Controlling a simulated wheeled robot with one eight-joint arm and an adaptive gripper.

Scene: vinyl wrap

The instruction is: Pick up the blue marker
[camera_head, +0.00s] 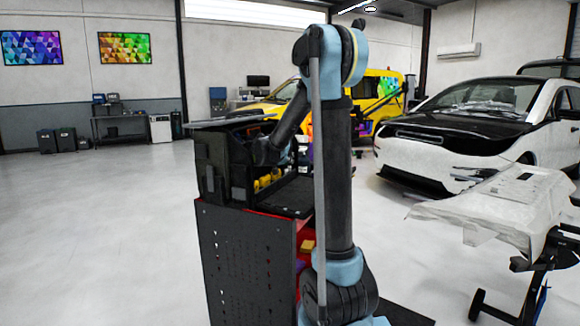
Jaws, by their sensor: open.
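I cannot make out a blue marker in the head view; it may be hidden by my arm or inside the black tool box (211,165). My arm rises in the middle and bends down to the left. My gripper (264,152) is a dark shape at the open front of that box, above its tray. It is open, and I see nothing held in it. Its fingertips blend into the dark box and are hard to tell apart.
The box stands on a dark cart (245,265) with perforated side panels and red inside. Yellow items (266,181) sit in the box near my gripper. A covered stand (505,205) and a white car (440,150) are at right. The floor at left is clear.

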